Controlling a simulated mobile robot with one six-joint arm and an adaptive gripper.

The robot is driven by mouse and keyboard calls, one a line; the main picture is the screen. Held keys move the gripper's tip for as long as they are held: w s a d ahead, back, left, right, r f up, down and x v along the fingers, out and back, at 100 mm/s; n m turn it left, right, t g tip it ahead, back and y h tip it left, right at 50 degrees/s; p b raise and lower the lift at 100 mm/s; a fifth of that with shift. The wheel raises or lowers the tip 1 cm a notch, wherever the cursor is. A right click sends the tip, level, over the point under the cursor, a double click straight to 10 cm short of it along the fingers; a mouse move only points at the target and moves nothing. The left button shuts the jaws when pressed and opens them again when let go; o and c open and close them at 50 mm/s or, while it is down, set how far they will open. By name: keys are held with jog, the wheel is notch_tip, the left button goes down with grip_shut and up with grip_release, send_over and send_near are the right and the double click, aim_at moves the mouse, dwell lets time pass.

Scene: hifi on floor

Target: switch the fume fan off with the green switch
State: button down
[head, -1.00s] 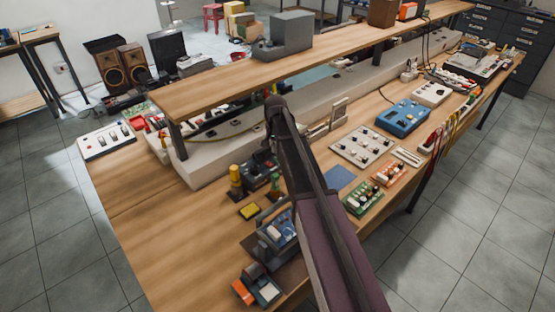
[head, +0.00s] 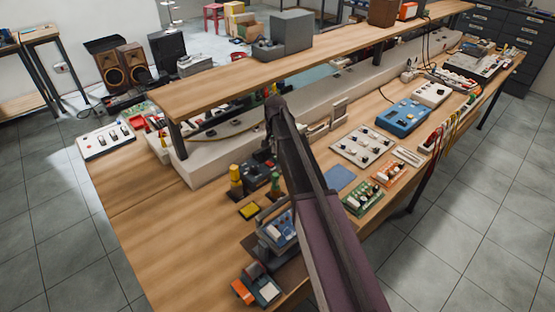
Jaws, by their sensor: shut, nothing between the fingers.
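My arm reaches up from the bottom right over the bench. My gripper (head: 269,151) shows small and dark just below the arm's far bend, shut and empty, above the bench near the long pale trunking. A small green post (head: 275,183) stands below it, beside a dark blue device (head: 257,176); I cannot tell whether the post is a switch. I cannot make out which thing is the fume fan.
A wooden shelf (head: 215,88) runs above the bench (head: 165,240). A yellow post (head: 235,178) and a yellow pad (head: 249,211) are near the gripper. Blue, orange and green devices crowd the right side. The front left of the bench top is bare.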

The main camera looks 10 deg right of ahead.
aim_at(276, 157)
jog(key=shift+f+b, duration=1.2)
jog(key=shift+f, duration=0.05)
dwell(1.1)
jog(key=shift+r, duration=0.15)
jog(key=shift+r+p, duration=3.4)
jog(key=shift+p, duration=0.2)
jog(key=s+n, duration=0.2)
jog(key=s, duration=0.7)
jog(key=s+n, duration=0.2)
jog(key=s, duration=0.7)
jog(key=s+d+n, duration=0.1)
jog(key=s+n, duration=0.1)
jog(key=s, duration=0.7)
jog(key=shift+s, duration=0.1)
